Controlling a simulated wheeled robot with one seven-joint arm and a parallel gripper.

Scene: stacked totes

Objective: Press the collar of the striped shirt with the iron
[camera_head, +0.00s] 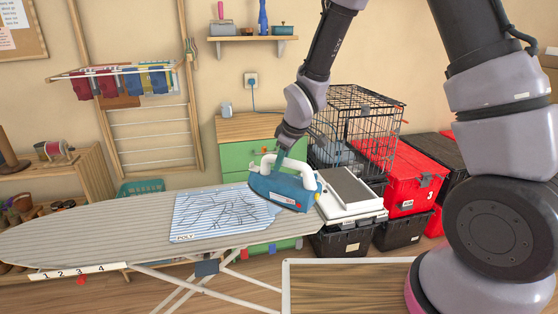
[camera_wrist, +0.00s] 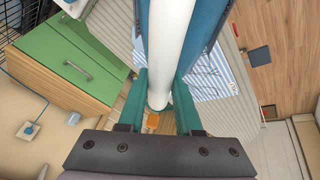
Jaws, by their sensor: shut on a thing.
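The iron (camera_head: 284,190) has a blue-teal body and a white handle (camera_wrist: 170,45). In the head view it is at the right end of the ironing board, by the cloth's right edge; I cannot tell whether its sole touches anything. My gripper (camera_head: 281,157) is shut on the handle from above; in the wrist view its teal fingers (camera_wrist: 162,92) stand on both sides of it. The blue-and-white striped shirt cloth (camera_head: 215,222) lies flat on the board, with dark crease lines and a "POLY" label. It shows partly in the wrist view (camera_wrist: 209,80), behind the iron. I cannot make out a collar.
The ironing board (camera_head: 120,240) has a numbered strip (camera_head: 78,272) on its near edge. A white slab with a grey top (camera_head: 350,205) sits on black totes (camera_head: 342,241) right of the iron. A wire crate (camera_head: 355,120), red totes (camera_head: 400,178) and green drawers (camera_head: 238,157) stand behind.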

